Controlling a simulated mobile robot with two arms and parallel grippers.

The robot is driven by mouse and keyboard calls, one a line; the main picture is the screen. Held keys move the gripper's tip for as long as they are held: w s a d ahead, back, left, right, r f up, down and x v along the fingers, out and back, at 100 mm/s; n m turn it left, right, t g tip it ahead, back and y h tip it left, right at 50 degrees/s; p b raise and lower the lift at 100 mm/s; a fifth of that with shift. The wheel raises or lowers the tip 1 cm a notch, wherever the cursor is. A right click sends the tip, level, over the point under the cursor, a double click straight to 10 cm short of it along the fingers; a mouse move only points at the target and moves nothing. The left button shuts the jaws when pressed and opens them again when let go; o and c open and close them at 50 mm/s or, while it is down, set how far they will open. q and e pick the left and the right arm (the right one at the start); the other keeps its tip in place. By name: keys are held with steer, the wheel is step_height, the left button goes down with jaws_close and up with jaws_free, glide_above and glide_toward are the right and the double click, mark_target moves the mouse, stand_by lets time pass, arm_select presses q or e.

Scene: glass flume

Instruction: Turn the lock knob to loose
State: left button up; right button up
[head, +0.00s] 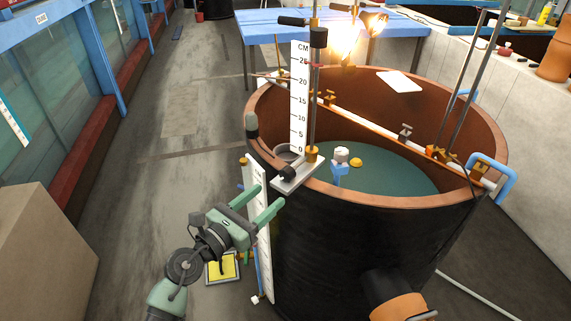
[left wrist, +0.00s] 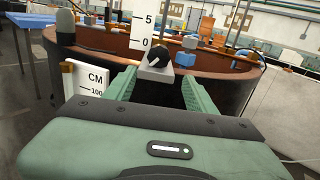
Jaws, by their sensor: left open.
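The black lock knob (head: 288,172) sits on a light grey plate (head: 300,178) at the rim of the round dark tank, at the foot of the CM scale (head: 299,100). In the left wrist view the knob (left wrist: 158,57) shows beyond the fingertips, near the middle of the gap, with a white pointer mark on it. My left gripper (head: 270,198) is open and empty, below and left of the knob, apart from it. In the left wrist view its two green fingers (left wrist: 160,82) point toward the plate. My right gripper is not in view.
The tank rim (head: 450,199) curves around dark water. A tall white scale (head: 260,225) stands against the tank beside my fingers. A blue table (head: 262,28) stands behind.

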mark_target(284, 176)
arm_select(q)
steer(key=shift+w+d+r+m+p, duration=0.15)
steer(key=shift+w+d+r+m, duration=0.1)
steer(key=shift+w+r, duration=0.3)
steer(key=shift+w+d+r+m+p, duration=0.15)
steer(key=shift+w+r+m, duration=0.15)
steer(key=shift+w, duration=0.4)
steer(key=x, duration=0.4)
steer(key=shift+w+d+p, duration=0.2)
steer(key=shift+d+p, duration=0.15)
steer(key=shift+d, duration=0.05)
steer(key=shift+w+d+f, duration=0.1)
steer(key=shift+w+d, duration=0.05)
steer(key=shift+w, duration=0.15)
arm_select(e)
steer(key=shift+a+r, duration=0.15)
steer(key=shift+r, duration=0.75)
